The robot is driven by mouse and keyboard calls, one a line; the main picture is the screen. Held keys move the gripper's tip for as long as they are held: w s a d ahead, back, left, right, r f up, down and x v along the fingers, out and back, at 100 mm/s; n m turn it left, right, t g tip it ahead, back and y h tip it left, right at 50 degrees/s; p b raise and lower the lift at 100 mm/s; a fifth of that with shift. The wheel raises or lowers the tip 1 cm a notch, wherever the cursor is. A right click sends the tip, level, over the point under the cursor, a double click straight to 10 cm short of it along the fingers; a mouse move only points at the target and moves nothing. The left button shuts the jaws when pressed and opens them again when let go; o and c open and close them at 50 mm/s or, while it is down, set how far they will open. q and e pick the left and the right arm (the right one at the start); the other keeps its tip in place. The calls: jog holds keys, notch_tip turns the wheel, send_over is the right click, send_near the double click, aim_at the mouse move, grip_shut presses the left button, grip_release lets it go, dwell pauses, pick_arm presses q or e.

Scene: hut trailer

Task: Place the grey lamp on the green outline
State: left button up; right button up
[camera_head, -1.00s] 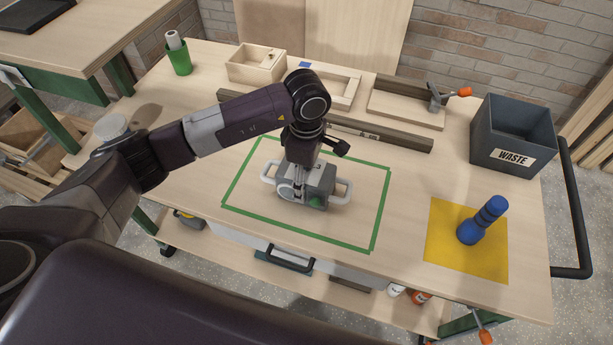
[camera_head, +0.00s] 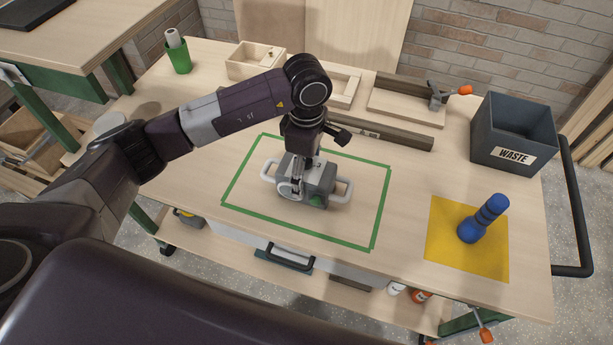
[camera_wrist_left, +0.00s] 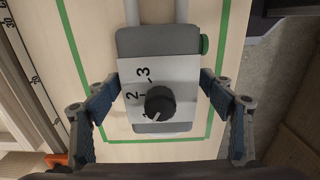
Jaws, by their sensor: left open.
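The grey lamp (camera_head: 318,187), a boxy body with light side handles, stands inside the green outline (camera_head: 232,183) on the workbench. In the left wrist view the lamp (camera_wrist_left: 160,42) shows a pale panel with a black knob and the numbers 2 and 3. My left gripper (camera_head: 294,188) is over the lamp. In the left wrist view its blue-padded fingers (camera_wrist_left: 160,90) are spread on both sides of the lamp, with the right pad very near its side; contact is hard to tell. Parts of the lamp are hidden behind my left arm in the head view.
A dark waste bin (camera_head: 513,135) stands at the back right. Wooden boxes (camera_head: 254,64) and a green cup (camera_head: 178,58) line the back. Bare bench lies between the outline and the yellow square.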

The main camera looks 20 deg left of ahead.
pick_arm(q)
notch_tip(320, 180, up, 10)
jog(key=shift+f+b, duration=0.1)
jog(key=shift+b, duration=0.65)
